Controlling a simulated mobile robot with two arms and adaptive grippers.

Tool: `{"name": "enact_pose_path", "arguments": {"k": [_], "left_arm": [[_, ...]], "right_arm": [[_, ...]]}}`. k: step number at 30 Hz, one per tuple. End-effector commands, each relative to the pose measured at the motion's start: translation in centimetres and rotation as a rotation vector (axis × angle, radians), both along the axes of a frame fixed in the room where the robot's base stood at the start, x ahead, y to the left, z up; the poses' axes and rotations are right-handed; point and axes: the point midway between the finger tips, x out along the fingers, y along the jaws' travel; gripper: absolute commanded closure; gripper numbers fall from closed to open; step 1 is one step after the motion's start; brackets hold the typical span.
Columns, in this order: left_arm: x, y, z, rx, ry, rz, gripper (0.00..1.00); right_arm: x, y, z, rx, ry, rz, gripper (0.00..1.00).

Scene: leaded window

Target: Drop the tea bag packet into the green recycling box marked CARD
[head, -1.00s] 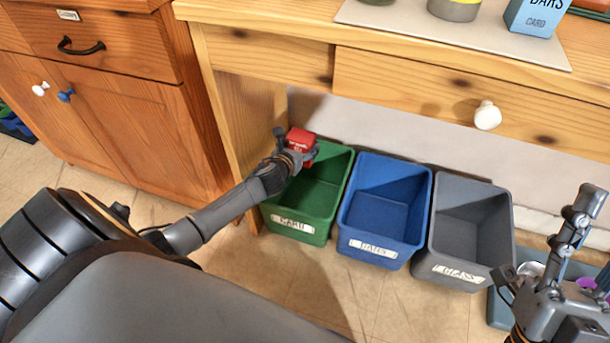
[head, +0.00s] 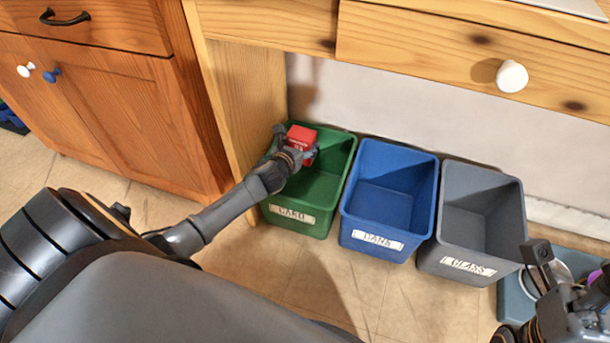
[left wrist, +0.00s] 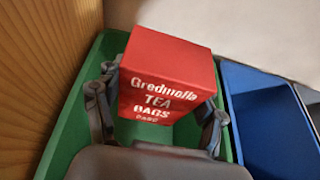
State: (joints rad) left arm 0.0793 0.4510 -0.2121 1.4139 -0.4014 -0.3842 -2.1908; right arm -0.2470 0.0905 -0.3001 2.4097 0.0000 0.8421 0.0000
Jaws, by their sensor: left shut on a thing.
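The tea bag packet is a red box with white "TEA BAGS" lettering (head: 301,138); it also shows large in the left wrist view (left wrist: 165,75). My left gripper (head: 296,148) is shut on it, one finger on each side. The packet is held over the back left part of the green box marked CARD (head: 323,186), whose green wall shows around it in the left wrist view (left wrist: 68,125). The box's floor is partly hidden by my gripper and arm. My right gripper (head: 545,270) is at the lower right, partly cut off, its jaws unclear.
A blue box marked CANS (head: 389,197) and a grey box marked GLASS (head: 472,222) stand to the right of the green one. A wooden desk leg (head: 245,105) rises close on the left, and the desk drawer (head: 440,50) hangs above. Bare floor lies in front.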

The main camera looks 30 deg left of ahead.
Motion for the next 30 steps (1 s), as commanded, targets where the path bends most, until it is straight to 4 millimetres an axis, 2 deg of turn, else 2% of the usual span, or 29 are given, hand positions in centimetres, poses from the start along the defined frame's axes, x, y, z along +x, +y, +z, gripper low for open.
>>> {"name": "enact_pose_path", "arguments": {"k": [8,9,12,13,25,30], "left_arm": [[0.0,0.0,0.0,0.000,0.000,0.000,0.54],[0.0,0.0,0.0,0.000,0.000,0.000,0.26],[0.0,0.0,0.0,0.000,0.000,0.000,0.06],[0.0,0.0,0.0,0.000,0.000,0.000,0.04],[-0.3,0.0,0.0,0.001,0.000,0.000,0.04],[-2.0,-0.3,0.7,0.003,0.002,-0.002,0.04]], "right_arm": [[0.0,0.0,0.1,0.000,-0.003,-0.001,0.60],[0.0,0.0,0.1,0.000,-0.003,-0.001,0.60],[0.0,0.0,0.1,-0.001,-0.003,0.000,0.60],[0.0,0.0,0.1,-0.001,-0.003,0.000,0.60],[0.1,0.0,0.1,0.000,-0.002,-0.001,0.60],[0.1,0.0,0.1,0.000,-0.002,-0.001,0.60]]}}
